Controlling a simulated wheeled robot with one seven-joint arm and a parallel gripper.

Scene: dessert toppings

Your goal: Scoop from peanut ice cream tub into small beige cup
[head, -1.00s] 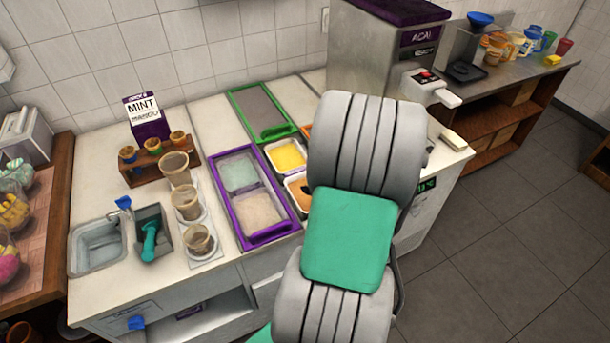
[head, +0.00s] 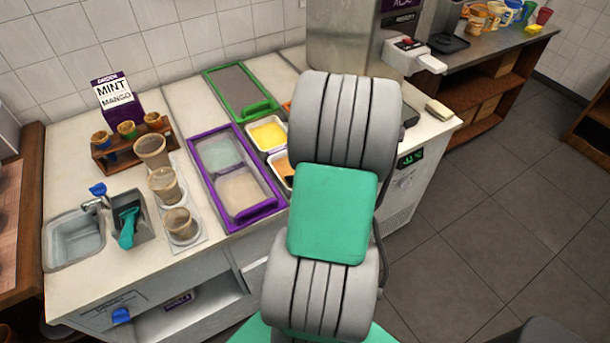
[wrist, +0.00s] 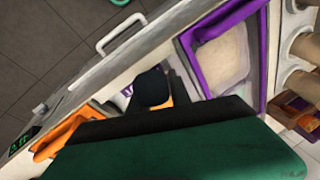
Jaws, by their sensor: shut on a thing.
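A purple-framed double tub (head: 222,220) lies in the counter with a pale mint half and a beige half (head: 243,191); the beige one looks like the peanut ice cream. Beige cups stand in a row left of it, and the small beige cup (head: 179,224) is nearest the front edge. A teal-handled scoop (head: 127,232) rests in a grey holder by the sink. My arm hides my gripper in the head view. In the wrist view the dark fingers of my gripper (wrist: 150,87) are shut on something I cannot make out. The beige tub also shows there (wrist: 222,57).
A green-framed tub (head: 231,86), small topping tubs (head: 268,134) and a steel machine (head: 345,45) lie around the back and right. The sink (head: 75,238) is at the left. A wooden cone rack (head: 133,146) stands behind the cups.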

